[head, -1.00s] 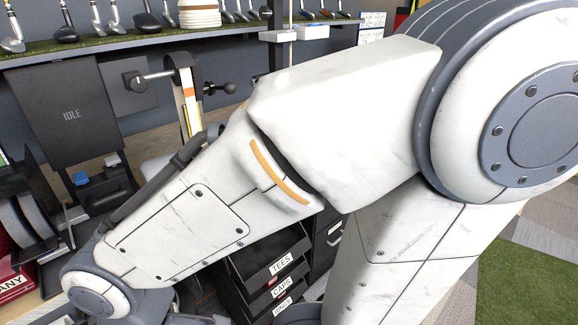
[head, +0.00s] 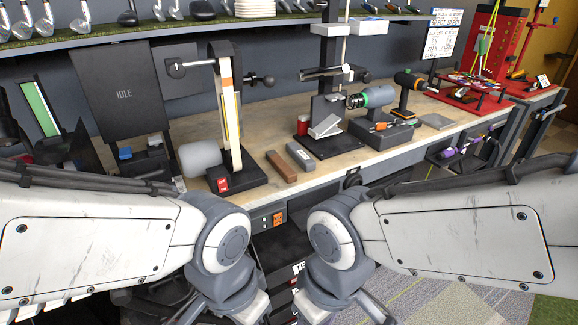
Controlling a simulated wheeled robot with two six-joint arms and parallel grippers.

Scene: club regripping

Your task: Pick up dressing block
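Two small blocks lie on the wooden workbench (head: 330,172) near its front edge: a brown block (head: 281,167) and a grey block (head: 300,156) just right of it. I cannot tell for certain which is the dressing block. My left gripper (head: 226,308) and my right gripper (head: 330,308) hang low at the bottom of the head view, in front of the bench and below its top. Both are apart from the blocks. Their fingertips are cut off or hidden, so I cannot see whether they are open.
A belt machine (head: 228,110) with a red switch (head: 223,184) stands left of the blocks. A black stand (head: 330,140) with a metal piece stands behind right. A grey tool with a green collar (head: 375,105) is farther right. Clubs line the shelf (head: 180,28) above.

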